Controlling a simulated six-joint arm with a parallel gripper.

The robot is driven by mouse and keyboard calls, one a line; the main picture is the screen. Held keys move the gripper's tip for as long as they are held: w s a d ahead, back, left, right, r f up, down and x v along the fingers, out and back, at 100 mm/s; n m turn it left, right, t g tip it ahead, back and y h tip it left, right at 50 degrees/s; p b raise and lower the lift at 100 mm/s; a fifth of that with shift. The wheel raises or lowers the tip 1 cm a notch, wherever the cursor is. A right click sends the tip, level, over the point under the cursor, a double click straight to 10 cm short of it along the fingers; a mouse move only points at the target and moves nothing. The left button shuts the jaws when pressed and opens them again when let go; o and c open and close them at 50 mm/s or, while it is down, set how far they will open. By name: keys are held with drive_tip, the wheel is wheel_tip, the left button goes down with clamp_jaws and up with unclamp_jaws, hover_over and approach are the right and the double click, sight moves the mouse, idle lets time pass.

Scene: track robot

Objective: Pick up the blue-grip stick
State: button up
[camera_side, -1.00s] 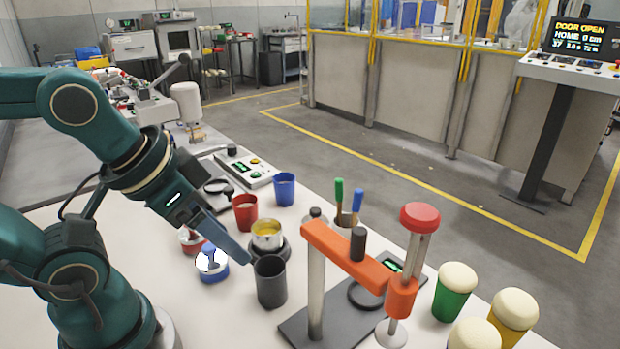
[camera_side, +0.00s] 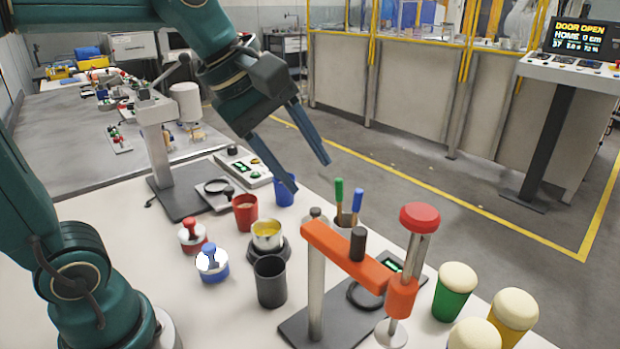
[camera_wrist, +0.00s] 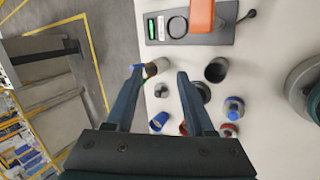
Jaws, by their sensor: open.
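The blue-grip stick (camera_side: 357,202) stands in a small pale holder (camera_side: 344,223) behind the orange press, beside a green-grip stick (camera_side: 339,190). My gripper (camera_side: 310,177) is open and empty, above and to the left of the sticks in the side view, with its fingers pointing down and right. In the wrist view, the holder appears beyond and between the fingertips of my gripper (camera_wrist: 160,72). A blue end (camera_wrist: 137,66) shows by the left fingertip there; the sticks are mostly foreshortened. The lower part of each stick is partly hidden by the holder.
The orange press (camera_side: 345,255) with a red knob stands close in front of the holder. A blue cup (camera_side: 284,188) sits below my gripper. A red cup (camera_side: 245,212), a dark cup (camera_side: 270,281) and a blue-knob stamp (camera_side: 212,264) stand nearby. Lidded cups are at the right.

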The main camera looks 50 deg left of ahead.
sight(356, 190)
drive_tip(key=w+f+n+g, duration=0.1)
drive_tip(key=w+f+n, duration=0.2)
drive_tip(key=w, duration=0.1)
drive_tip(key=w+a+f+n+h, duration=0.1)
drive_tip(key=w+f+n, duration=0.2)
drive_tip(key=w, duration=0.2)
drive_tip(key=w+a+f+n+g, duration=0.1)
drive_tip(key=w+f+n, duration=0.2)
drive_tip(key=w+f, duration=0.1)
drive_tip(key=shift+w+a+f+g+h, duration=0.1)
drive_tip(key=shift+w+a+g+h, duration=0.1)
drive_tip(key=shift+w+g+h, duration=0.1)
drive_tip(key=shift+x, duration=2.6)
drive_tip(key=shift+s+a, duration=0.1)
clamp_jaws()
